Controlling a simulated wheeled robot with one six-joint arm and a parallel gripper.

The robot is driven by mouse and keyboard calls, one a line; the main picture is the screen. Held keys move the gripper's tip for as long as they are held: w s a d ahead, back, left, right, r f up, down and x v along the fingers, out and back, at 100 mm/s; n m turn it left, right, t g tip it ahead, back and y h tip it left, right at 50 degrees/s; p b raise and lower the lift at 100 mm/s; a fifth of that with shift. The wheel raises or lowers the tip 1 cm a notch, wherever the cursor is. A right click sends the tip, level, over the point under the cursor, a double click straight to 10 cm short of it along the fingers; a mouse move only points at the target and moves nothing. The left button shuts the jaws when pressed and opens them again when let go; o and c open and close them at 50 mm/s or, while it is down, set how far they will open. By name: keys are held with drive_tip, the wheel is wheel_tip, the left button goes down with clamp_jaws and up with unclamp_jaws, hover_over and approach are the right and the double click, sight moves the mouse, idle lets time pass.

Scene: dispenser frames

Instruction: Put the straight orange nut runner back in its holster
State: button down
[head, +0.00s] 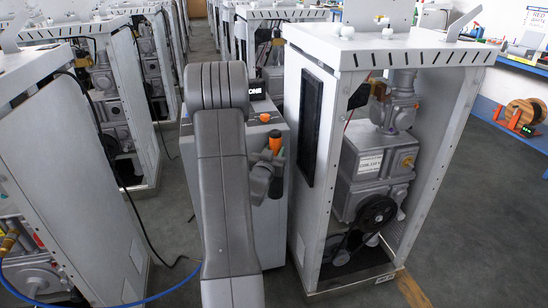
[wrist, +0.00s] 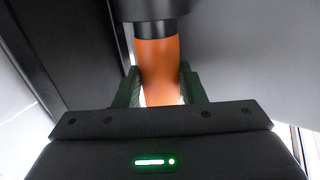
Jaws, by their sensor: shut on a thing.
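The straight orange nut runner (head: 276,142) is in my gripper, in front of the grey cart in the middle of the head view. In the wrist view the orange body of the nut runner (wrist: 158,65) stands between my two fingers, with a black collar above it. My gripper (wrist: 162,88) is shut on it. In the head view my gripper (head: 268,168) is small and partly hidden by my own arm. I cannot make out the holster in either view.
The grey cart (head: 270,215) has a small dark display (head: 257,88) and an orange knob (head: 264,117) on top. An open white dispenser frame (head: 308,210) stands close on its right. More frames (head: 85,190) stand on the left. A workbench (head: 515,62) is at the far right.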

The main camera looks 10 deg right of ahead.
drive_tip(key=shift+f, duration=0.65)
drive_tip(key=shift+f+b, duration=0.25)
drive_tip(key=shift+b, duration=0.1)
drive_tip(key=c, duration=1.2)
unclamp_jaws()
drive_tip(key=shift+r, duration=0.15)
drive_tip(key=v, duration=1.2)
